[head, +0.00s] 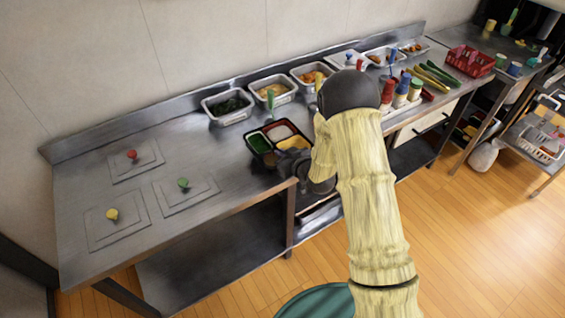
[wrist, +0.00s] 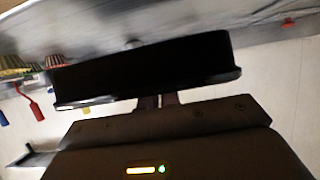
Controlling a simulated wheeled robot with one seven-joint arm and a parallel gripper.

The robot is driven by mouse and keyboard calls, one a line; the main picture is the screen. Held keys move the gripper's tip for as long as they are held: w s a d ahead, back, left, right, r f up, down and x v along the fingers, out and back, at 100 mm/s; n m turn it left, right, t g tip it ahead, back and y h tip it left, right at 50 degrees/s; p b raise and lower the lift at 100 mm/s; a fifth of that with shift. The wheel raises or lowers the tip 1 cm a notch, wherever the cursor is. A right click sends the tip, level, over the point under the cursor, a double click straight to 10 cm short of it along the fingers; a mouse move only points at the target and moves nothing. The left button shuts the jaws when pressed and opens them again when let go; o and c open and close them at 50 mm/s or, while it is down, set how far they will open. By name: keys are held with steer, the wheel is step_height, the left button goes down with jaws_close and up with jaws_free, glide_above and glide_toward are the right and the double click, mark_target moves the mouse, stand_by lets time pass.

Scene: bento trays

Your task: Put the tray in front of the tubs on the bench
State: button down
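The tray (head: 264,158) is a black bento tray with green, white, yellow and red-brown compartments, in front of the steel tubs in the head view. In the wrist view its dark side (wrist: 150,68) fills the middle. My gripper (head: 293,163) is at the tray's near right side, partly hidden by my arm. In the wrist view its fingers (wrist: 158,101) are close together at the tray's edge and appear shut on it. I cannot tell whether the tray touches the bench. Steel tubs of food, one dark green (head: 228,106), one orange-yellow (head: 272,89), stand along the back.
The steel bench (head: 200,140) is bare left of the tray, except for flat lids with red (head: 132,154), green (head: 183,182) and yellow (head: 112,214) knobs. Bottles (head: 387,91) stand right of my arm. A red basket (head: 470,60) is further right.

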steer(key=shift+f+p, duration=0.3)
steer(key=shift+f, duration=1.75)
steer(key=shift+f, duration=0.2)
steer(key=c, duration=1.6)
jaws_free()
steer(key=shift+r, duration=0.1)
steer(key=shift+r, duration=0.15)
steer(key=b+v, duration=0.2)
steer(key=v, duration=1)
